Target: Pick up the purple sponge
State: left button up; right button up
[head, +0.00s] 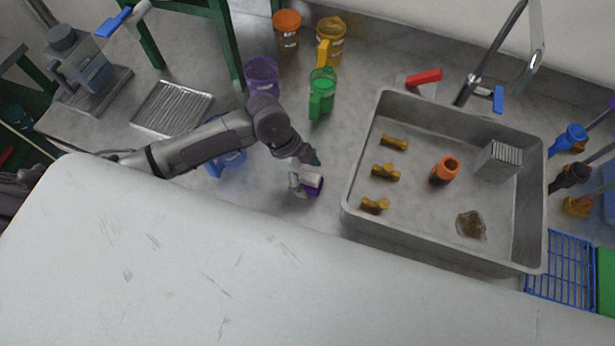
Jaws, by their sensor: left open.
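The purple sponge (314,188) lies on the grey counter left of the sink, and only part of it shows. My left gripper (307,180) is over the sponge from above, with its fingers close around or beside it. The gripper is open. I cannot tell whether its fingers touch the sponge, as the gripper hides part of it. My right gripper is not in view.
The sink (352,195) on the right holds brass fittings (385,172), an orange part (444,171) and a finned grey block (497,161).

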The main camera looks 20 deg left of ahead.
aim_at(311, 176)
pick_arm(q)
jog(key=shift+d+f, duration=0.35)
jog(key=shift+f, duration=0.25)
jog(key=shift+d+f, duration=0.15)
jog(key=shift+f, duration=0.4)
jog(key=c, duration=1.1)
jog(key=shift+r+b, duration=0.6)
jog(key=shift+r, duration=4.45)
jog(key=shift+c, duration=0.2)
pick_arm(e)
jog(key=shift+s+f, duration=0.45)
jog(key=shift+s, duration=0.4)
